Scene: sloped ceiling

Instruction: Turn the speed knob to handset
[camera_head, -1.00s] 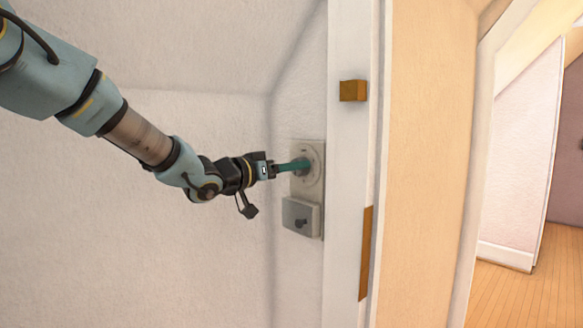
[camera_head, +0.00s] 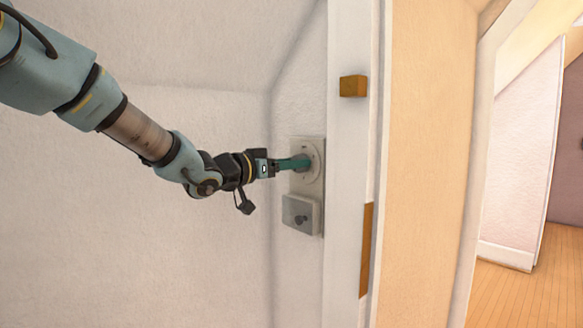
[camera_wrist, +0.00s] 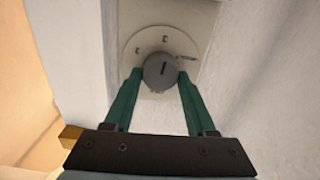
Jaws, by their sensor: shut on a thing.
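The speed knob (camera_wrist: 160,71) is a grey round knob with a dark line on its face. It sits on a pale round dial (camera_wrist: 136,45) with small dark marks, too blurred to read. The dial is on a grey wall plate (camera_head: 297,185), beside a white door frame. My gripper (camera_wrist: 159,77) has its two green fingers on either side of the knob and is shut on it. In the head view my gripper (camera_head: 303,162) reaches the upper part of the plate from the left, and its fingers hide most of the knob.
Below the dial, a raised grey box (camera_head: 300,215) with a small dark knob sticks out of the plate. A white door frame (camera_head: 345,150) with brass pieces stands just right of it. The sloped wall is bare at left, and a doorway opens at far right.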

